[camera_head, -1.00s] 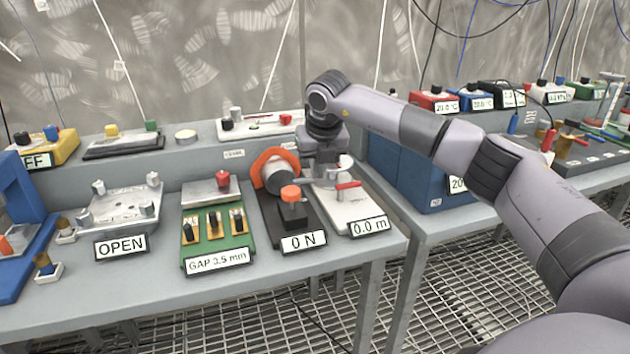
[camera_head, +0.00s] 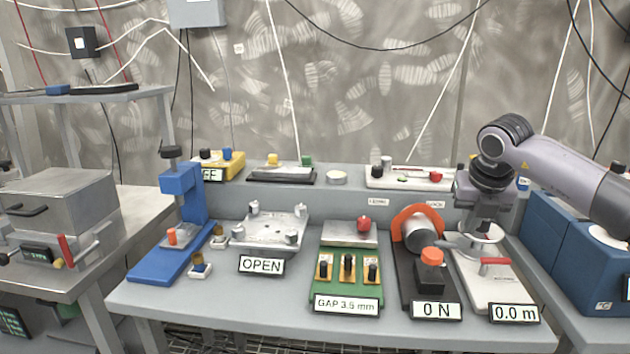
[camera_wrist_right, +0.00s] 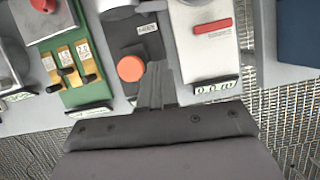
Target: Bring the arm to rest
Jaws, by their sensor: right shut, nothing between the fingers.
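My right arm comes in from the right in the head view. Its right gripper (camera_head: 452,242) hangs low over the bench (camera_head: 240,322), beside the black unit with an orange knob (camera_head: 431,257) and the white unit with a red handle (camera_head: 496,262). In the right wrist view the gripper's fingers (camera_wrist_right: 156,72) are together with nothing between them. They are near the orange knob (camera_wrist_right: 130,68), left of the red handle (camera_wrist_right: 212,27). Contact with either unit cannot be told. My left gripper is not in view.
An orange ring around a grey cylinder (camera_head: 417,230) stands close behind the gripper. A green gap board (camera_head: 345,284), a metal plate fixture (camera_head: 268,232) and a blue stand (camera_head: 181,190) lie leftward. Blue boxes (camera_head: 566,244) stand at right. The bench's front strip is clear.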

